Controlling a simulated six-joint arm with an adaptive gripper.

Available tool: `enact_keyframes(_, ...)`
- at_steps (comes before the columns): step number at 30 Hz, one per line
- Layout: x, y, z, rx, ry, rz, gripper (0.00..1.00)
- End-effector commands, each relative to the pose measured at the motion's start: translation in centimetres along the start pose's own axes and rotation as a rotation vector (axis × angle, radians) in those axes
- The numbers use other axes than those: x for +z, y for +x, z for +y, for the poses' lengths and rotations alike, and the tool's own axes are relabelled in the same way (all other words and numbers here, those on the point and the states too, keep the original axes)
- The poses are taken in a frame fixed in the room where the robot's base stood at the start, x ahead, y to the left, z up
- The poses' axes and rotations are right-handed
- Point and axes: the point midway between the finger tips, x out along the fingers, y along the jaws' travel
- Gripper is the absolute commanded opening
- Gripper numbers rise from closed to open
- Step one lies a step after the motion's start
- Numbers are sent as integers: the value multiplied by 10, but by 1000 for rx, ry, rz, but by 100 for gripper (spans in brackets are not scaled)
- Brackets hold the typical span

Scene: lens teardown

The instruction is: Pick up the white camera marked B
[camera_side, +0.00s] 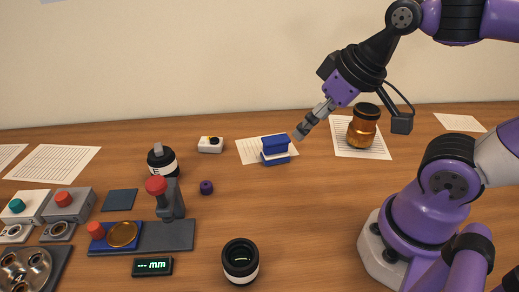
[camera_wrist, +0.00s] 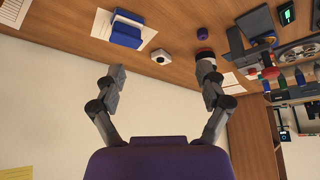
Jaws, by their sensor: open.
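A small white camera (camera_side: 210,145) with a dark and yellow detail on top lies at the back of the table, left of a blue box. No letter can be read on it. In the wrist view, a small white thing (camera_wrist: 162,57) near the table's edge, between the fingers, looks like the same camera. My gripper (camera_side: 300,134) is in the air, right of the blue box and well apart from the camera. In the wrist view my gripper (camera_wrist: 160,75) has its two fingers wide apart with nothing between them.
The blue box (camera_side: 275,152) stands on paper between camera and gripper. An amber jar (camera_side: 362,127) is to the right. A purple ring (camera_side: 207,187) lies in front.

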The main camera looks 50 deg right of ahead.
Motion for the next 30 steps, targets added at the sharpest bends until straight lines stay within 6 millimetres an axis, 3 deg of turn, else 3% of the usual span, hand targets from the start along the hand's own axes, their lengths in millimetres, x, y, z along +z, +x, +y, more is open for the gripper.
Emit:
enact_keyframes(7, -1, 0, 0, 0, -2, 0, 85)
enact_keyframes(10, -11, 0, -1, -6, -20, -8, 85)
enact_keyframes(16, -71, 15, -2, -52, -148, -49, 85)
enact_keyframes(20, -118, 44, 2, -101, -260, -75, 85)
enact_keyframes(24, -156, 90, 12, -160, -374, -93, 85)
enact_keyframes(30, -181, 151, 28, -229, -495, -99, 85)
